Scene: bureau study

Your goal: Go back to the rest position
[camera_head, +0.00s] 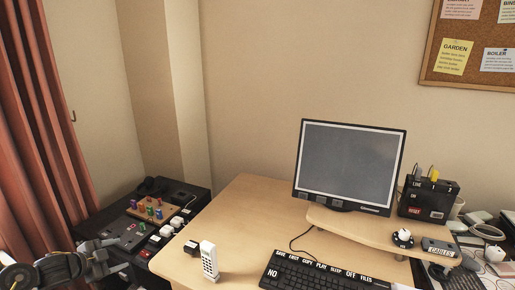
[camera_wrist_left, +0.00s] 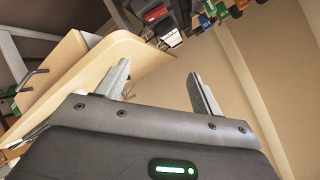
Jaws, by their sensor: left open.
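My left gripper (camera_head: 120,254) is at the lower left of the head view, in front of the dark side cabinet and left of the desk. Its two fingers are apart with nothing between them. In the left wrist view the two fingers (camera_wrist_left: 159,72) are also spread and empty, with the pale wood desk edge and beige wall beyond. My right gripper is in neither view.
The dark cabinet (camera_head: 130,235) carries coloured pegs and switches. A red curtain (camera_head: 40,130) hangs at the left. A black box (camera_head: 428,199) stands at the right.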

